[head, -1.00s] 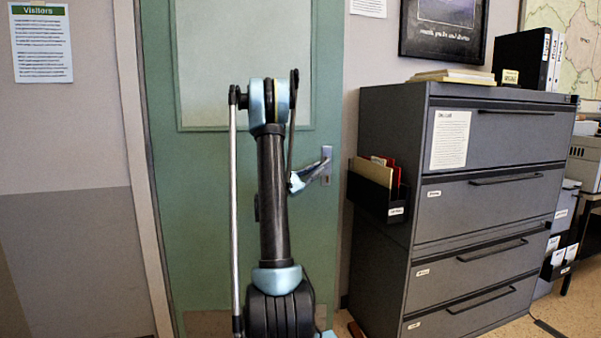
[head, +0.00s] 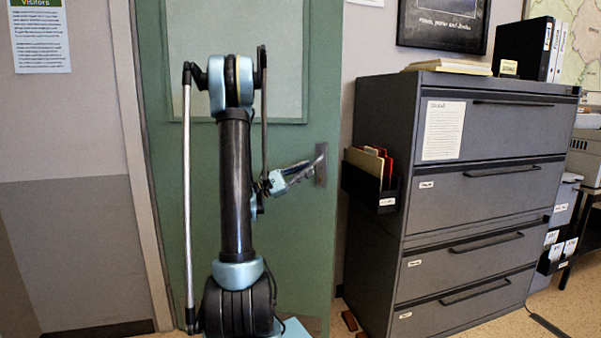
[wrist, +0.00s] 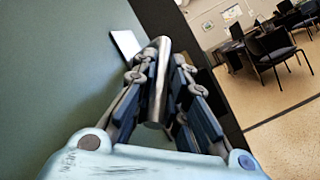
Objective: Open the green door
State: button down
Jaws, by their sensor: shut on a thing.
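The green door (head: 170,120) with a pale upper panel fills the middle of the head view, partly behind my arm. Its metal handle (head: 320,165) is near the door's right edge. My gripper (head: 292,174) comes to the handle from the left. In the wrist view, the fingers of my gripper (wrist: 165,100) are closed on both sides of the metal handle lever (wrist: 160,75), with the door surface (wrist: 50,70) at left. I cannot tell for sure whether the door stands ajar.
A grey filing cabinet (head: 480,135) stands close to the right of the door, with a dark folder holder (head: 370,180) on its side. A Visitors sign (head: 40,38) hangs on the left wall. The wrist view shows chairs (wrist: 272,50) and open floor (wrist: 260,95).

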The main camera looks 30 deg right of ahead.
jog(key=c, duration=1.6)
grip_release()
jog(key=shift+s, duration=0.1)
jog(key=v, duration=1.2)
jog(key=shift+f, duration=0.1)
